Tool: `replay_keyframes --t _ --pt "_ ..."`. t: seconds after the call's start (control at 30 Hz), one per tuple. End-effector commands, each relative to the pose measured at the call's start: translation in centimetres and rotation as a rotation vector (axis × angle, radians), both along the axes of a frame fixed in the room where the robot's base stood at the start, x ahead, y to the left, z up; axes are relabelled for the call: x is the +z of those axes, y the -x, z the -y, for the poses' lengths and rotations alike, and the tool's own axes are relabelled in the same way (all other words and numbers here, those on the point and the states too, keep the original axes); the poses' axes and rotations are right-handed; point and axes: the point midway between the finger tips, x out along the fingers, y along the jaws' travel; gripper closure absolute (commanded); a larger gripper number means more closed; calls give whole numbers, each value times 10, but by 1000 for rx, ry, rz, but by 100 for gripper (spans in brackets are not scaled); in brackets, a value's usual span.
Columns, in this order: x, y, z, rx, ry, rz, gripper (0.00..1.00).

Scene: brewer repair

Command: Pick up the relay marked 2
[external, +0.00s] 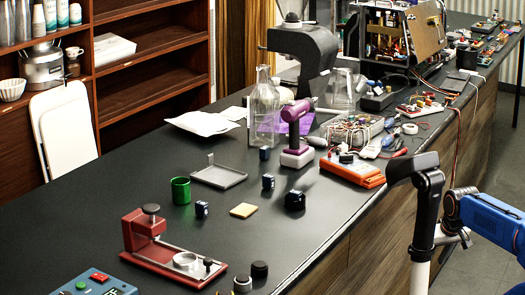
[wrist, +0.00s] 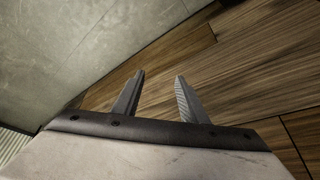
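Several small dark blue blocks that look like relays stand apart on the black counter in the external view. One is beside the green cup (external: 201,208), one is near the middle (external: 268,182), one is farther back (external: 264,153), and a larger, darker one is toward the front edge (external: 295,200). Their markings are too small to read, so I cannot tell which is marked 2. My gripper (wrist: 160,76) is open and empty in the wrist view, its fingers over wood panelling and grey floor. No relay shows there.
The green cup (external: 181,190), grey tray (external: 219,178), yellow pad (external: 243,210) and red fixture (external: 165,245) surround the blocks. A purple tool (external: 296,125) and orange device (external: 352,171) stand behind. The counter's wooden front (external: 385,215) lies between my arm and the blocks.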

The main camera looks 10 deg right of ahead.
Motion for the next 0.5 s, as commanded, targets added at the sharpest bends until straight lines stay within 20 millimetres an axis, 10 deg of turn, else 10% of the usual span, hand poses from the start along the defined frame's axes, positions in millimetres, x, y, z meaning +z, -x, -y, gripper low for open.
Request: replay_keyframes --t 0.17,0.5 --pt "41 -1 0 0 0 6 61" --pt "206 -2 0 0 0 6 61"
